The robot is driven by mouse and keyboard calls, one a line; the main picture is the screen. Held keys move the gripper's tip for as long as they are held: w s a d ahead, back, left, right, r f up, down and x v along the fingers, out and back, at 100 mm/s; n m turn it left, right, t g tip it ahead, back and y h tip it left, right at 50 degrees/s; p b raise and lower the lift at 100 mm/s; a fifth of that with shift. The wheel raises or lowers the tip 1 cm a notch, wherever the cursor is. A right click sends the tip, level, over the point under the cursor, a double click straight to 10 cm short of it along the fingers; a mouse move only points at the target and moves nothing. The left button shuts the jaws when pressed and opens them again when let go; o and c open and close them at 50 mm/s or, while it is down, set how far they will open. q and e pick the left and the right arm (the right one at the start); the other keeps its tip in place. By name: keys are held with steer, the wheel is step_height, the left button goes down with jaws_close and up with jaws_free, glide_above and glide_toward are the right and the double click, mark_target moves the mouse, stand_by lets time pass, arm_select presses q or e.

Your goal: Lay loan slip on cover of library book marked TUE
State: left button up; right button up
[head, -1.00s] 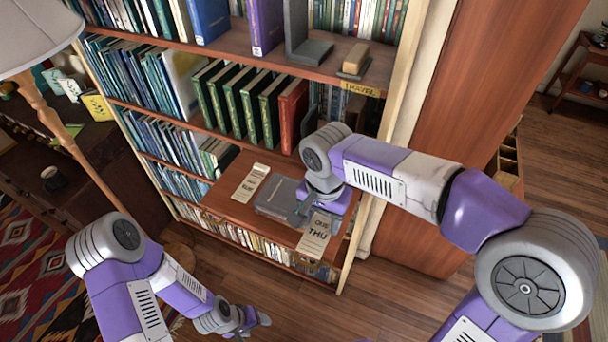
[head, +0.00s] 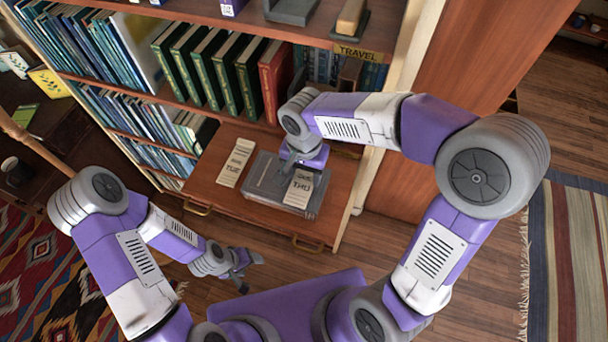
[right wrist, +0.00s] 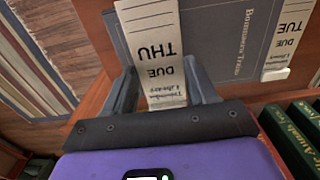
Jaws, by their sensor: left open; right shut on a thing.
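A grey library book (head: 268,180) lies flat on the pulled-out wooden shelf; its grey cover also shows in the right wrist view (right wrist: 217,35). My right gripper (head: 298,163) is shut on a pale loan slip marked THU (head: 299,190). That slip shows between the fingers in the right wrist view (right wrist: 152,50). It is over the right part of the book's cover; I cannot tell whether it touches. Another slip, marked TUE (head: 236,163), lies left of the book and shows at the right in the wrist view (right wrist: 290,35). My left gripper (head: 246,264) is open and empty, below the shelf front.
The wooden pull-out shelf (head: 207,187) has bare surface at its left and right. Upright green books (head: 200,65) and a red book (head: 275,80) stand behind it. A TRAVEL label (head: 358,52) marks the shelf above. Wooden floor is clear in front.

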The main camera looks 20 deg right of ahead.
steer(key=shift+f, duration=0.7)
steer(key=shift+w+f, duration=0.1)
steer(key=shift+f, duration=0.1)
steer(key=shift+f, duration=0.15)
steer(key=o, duration=1)
